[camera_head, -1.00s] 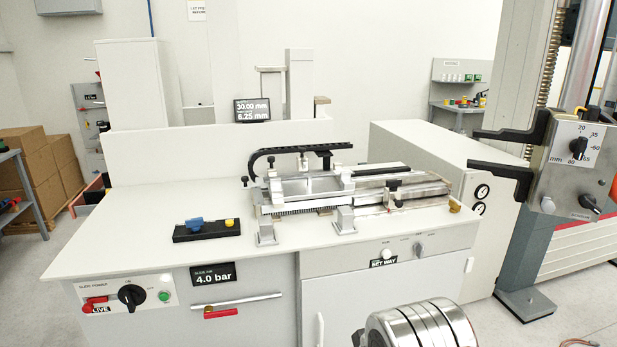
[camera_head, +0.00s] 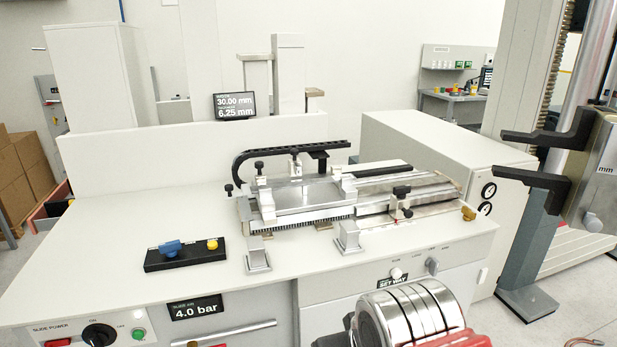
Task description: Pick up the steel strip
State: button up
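A metal slide fixture (camera_head: 300,217) with clamps and a toothed front edge sits on the white bench. A flat shiny steel plate (camera_head: 307,196) lies in its left half. Long bright metal bars (camera_head: 425,187) run along its right half. I cannot tell for sure which of these is the steel strip. My gripper is not in view, and nothing shows it touching the fixture.
A display (camera_head: 235,106) stands at the back. Black jaws (camera_head: 545,140) stick out at the right.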

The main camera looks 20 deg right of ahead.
aim_at(253, 190)
jog(key=u, duration=0.05)
jog(key=i, duration=1.05)
